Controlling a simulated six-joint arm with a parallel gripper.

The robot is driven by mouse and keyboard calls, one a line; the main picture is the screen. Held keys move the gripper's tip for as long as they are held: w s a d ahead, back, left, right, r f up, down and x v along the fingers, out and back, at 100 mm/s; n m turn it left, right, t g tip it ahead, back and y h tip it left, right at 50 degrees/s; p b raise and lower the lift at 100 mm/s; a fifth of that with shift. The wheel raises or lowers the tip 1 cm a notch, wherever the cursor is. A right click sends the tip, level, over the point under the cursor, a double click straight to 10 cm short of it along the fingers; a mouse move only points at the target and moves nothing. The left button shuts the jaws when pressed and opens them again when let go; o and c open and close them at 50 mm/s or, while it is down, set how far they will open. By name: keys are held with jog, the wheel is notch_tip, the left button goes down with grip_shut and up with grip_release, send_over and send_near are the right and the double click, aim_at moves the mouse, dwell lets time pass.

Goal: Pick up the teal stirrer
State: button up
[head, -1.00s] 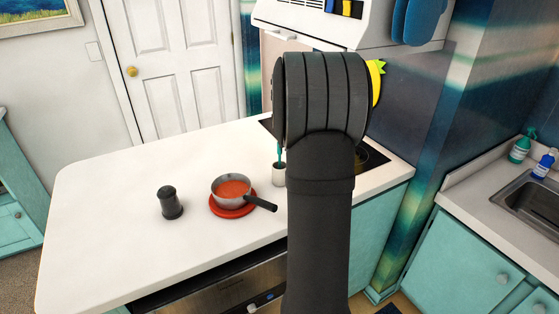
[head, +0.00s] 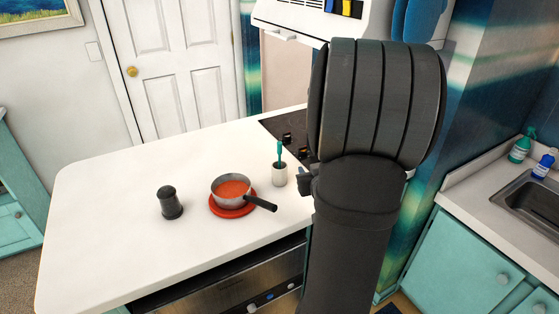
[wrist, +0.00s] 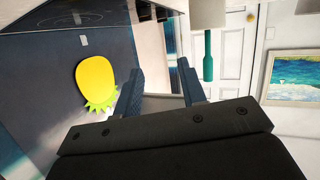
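The teal stirrer (head: 280,151) stands upright in a small white cup (head: 280,176) on the white counter. The wrist view is upside down, so the stirrer (wrist: 208,62) appears to hang from the cup (wrist: 208,12), to the right of my fingers and apart from them. My gripper (wrist: 160,68) is open, with nothing between its fingers. In the head view only a small dark part of it shows just right of the cup; my arm hides the rest.
A saucepan (head: 230,182) of red soup sits on a red trivet (head: 218,211) left of the cup, its handle pointing toward the cup's front. A black canister (head: 170,203) stands further left. A dark hob (head: 285,132) lies behind. The left counter is clear.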

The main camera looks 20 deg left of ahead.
jog(key=s+a+r+t+y, duration=0.1)
jog(key=s+r+y, duration=0.25)
jog(key=s, duration=0.55)
send_near(281, 147)
jog(key=shift+n+y, duration=0.4)
jog(key=shift+y, duration=0.05)
jog(key=x, duration=0.5)
jog(key=shift+s+a+f, duration=0.1)
jog(key=shift+s+f, duration=0.05)
jog(key=shift+f, duration=0.05)
jog(key=shift+d+x, duration=0.2)
jog(key=shift+x, duration=2.8)
jog(key=shift+d, duration=0.1)
jog(key=shift+c, duration=0.4)
grip_shut()
